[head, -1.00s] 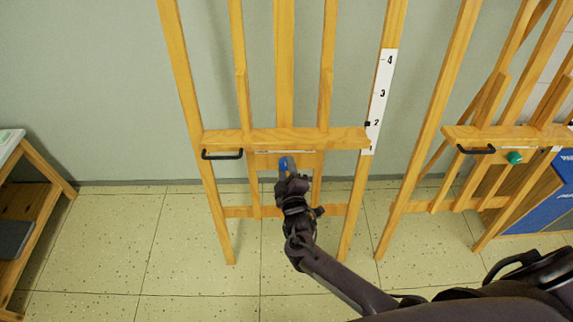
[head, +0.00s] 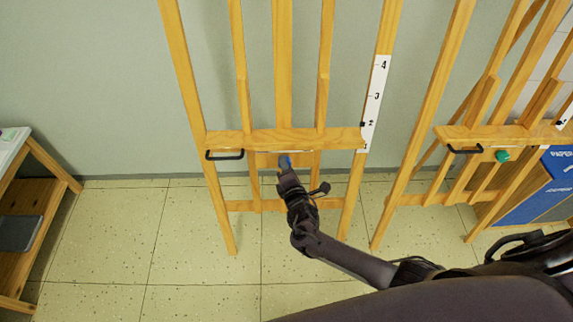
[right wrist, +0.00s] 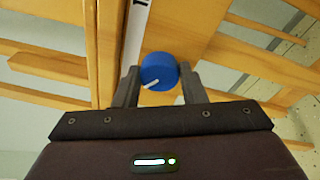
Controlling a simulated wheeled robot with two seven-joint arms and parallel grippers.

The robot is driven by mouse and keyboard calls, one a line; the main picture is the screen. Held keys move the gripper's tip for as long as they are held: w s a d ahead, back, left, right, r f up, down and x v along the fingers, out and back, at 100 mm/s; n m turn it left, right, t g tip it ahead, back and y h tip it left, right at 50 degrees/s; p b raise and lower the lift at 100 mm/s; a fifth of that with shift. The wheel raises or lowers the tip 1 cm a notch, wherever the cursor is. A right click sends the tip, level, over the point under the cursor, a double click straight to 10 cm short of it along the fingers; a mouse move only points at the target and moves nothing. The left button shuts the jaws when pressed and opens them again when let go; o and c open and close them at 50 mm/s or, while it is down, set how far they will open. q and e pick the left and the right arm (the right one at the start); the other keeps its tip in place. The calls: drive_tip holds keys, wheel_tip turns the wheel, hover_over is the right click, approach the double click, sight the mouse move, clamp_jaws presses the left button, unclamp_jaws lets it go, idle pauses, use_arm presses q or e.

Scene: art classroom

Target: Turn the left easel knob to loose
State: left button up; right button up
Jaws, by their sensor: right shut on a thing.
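The left easel (head: 282,140) stands in front of the wall, with a wooden ledge across its uprights. Its blue knob (head: 285,161) sits just below the ledge. In the right wrist view the round blue knob (right wrist: 159,71) carries a white pointer line aimed to the lower left. My right gripper (head: 284,169) is shut on the knob; in the right wrist view its two fingers (right wrist: 159,78) lie on either side of it. The gripper's wrist hides part of the easel's lower bar. My left gripper is not in view.
A black handle (head: 224,155) juts from the ledge's left end, and a white number scale (head: 376,95) is on the right upright. A second easel with a green knob (head: 502,156) stands to the right. A wooden shelf table (head: 35,200) is at the left.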

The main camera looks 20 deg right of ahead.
drive_tip(key=shift+w+r+n, duration=0.1)
drive_tip(key=shift+r+n, duration=0.1)
drive_tip(key=shift+n, duration=0.4)
drive_tip(key=o, duration=1)
drive_tip(key=shift+f, duration=0.15)
drive_tip(key=s, duration=0.2)
drive_tip(key=s+r, duration=0.1)
drive_tip(key=s, duration=0.2)
drive_tip(key=s+p, duration=0.1)
drive_tip(key=s, duration=0.1)
drive_tip(key=shift+s+a+r, duration=0.25)
drive_tip(key=shift+s+a, duration=0.1)
